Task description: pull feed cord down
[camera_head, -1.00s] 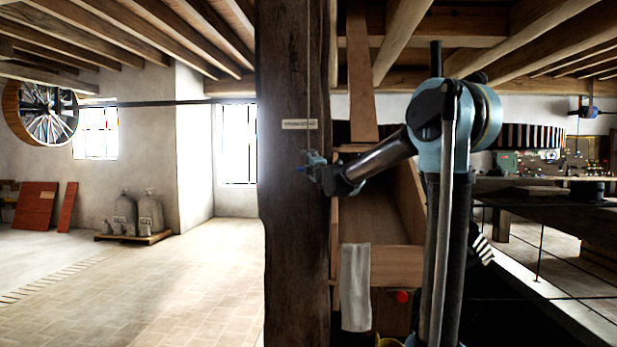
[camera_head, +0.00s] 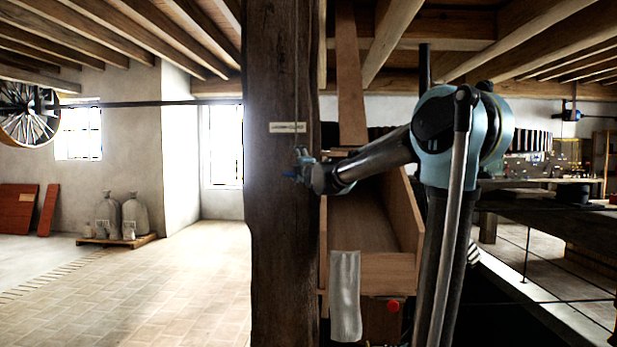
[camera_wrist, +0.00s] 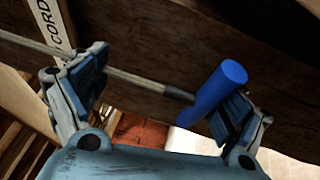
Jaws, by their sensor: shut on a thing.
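The feed cord (camera_head: 296,85) hangs as a thin line down the front of the dark wooden post. A small label (camera_head: 287,128) is on the post beside it; in the wrist view "CORD" shows on the label (camera_wrist: 58,38). The cord (camera_wrist: 135,80) runs to a dark ferrule and a blue cylindrical handle (camera_wrist: 213,93). My gripper (camera_head: 304,160) is at the post, below the label. In the wrist view my gripper (camera_wrist: 160,85) has the cord's end between its fingers, with the blue handle against the right finger. The left finger's contact is not clear.
A wooden chute (camera_head: 365,225) with a grey cloth (camera_head: 345,295) and a red button (camera_head: 393,306) stands right of the post, behind my arm. Sacks (camera_head: 135,217) sit on a pallet at the left. The tiled floor left of the post is clear.

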